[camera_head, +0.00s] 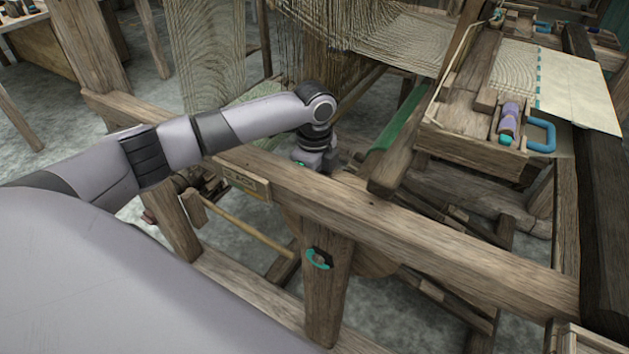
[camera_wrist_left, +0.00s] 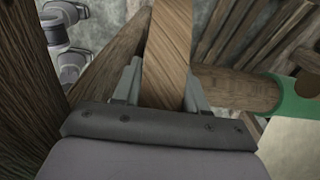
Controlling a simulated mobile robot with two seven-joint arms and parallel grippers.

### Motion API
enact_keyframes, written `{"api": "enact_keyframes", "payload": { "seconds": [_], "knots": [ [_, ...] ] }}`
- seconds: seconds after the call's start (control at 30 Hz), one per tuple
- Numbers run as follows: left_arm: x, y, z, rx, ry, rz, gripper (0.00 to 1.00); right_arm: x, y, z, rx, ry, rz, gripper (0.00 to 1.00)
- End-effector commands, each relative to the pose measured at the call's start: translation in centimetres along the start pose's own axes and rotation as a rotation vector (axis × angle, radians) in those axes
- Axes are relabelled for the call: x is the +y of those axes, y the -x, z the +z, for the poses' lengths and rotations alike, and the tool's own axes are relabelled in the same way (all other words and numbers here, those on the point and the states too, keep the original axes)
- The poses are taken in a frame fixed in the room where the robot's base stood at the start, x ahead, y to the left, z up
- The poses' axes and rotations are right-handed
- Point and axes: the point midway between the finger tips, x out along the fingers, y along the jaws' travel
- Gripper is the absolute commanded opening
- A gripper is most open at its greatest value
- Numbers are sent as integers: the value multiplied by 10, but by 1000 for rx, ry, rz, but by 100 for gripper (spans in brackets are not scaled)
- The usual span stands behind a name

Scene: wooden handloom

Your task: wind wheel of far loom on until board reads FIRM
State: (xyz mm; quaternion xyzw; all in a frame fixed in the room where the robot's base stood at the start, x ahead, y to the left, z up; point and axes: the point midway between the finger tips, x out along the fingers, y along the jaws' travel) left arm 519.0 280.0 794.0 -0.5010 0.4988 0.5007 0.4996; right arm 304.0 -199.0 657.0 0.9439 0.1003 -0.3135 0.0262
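The far loom's wheel is mostly hidden in the head view; a rounded wooden edge (camera_head: 376,262) shows below the long beam and may be part of it. My left gripper (camera_head: 314,167) reaches down just behind that beam, its fingers hidden there. In the left wrist view, my left gripper's two fingers (camera_wrist_left: 163,92) lie against both sides of a flat wooden bar (camera_wrist_left: 168,45), which looks like a spoke or handle of the wheel. A small board (camera_head: 246,181) on the beam carries dark lettering that seems to read SLACK. My right gripper is out of view.
The long wooden beam (camera_head: 430,235) crosses close under my left forearm. A post (camera_head: 328,290) with a teal and black fitting (camera_head: 319,258) stands below it. A green roller (camera_head: 398,128) lies right of the gripper. A bench with blue handle (camera_head: 541,134) stands farther right.

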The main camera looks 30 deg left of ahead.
Motion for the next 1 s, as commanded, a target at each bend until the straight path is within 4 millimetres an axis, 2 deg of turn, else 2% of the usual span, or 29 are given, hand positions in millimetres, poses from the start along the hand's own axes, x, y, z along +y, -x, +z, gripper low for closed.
{"api": "enact_keyframes", "payload": {
  "seconds": [0.27, 0.5, 0.9, 0.93, 1.0],
  "knots": [
    [2, -8, 14, 129, 7, 11, 0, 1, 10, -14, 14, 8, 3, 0],
    [1, -25, 27, 285, 4, 6, 0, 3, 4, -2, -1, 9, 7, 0],
    [0, -26, 30, 318, 0, 2, 0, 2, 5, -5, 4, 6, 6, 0],
    [0, -26, 30, 318, 0, 2, 45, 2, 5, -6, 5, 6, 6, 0],
    [0, -26, 30, 318, 0, 2, 63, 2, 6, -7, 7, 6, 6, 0]
  ]
}}
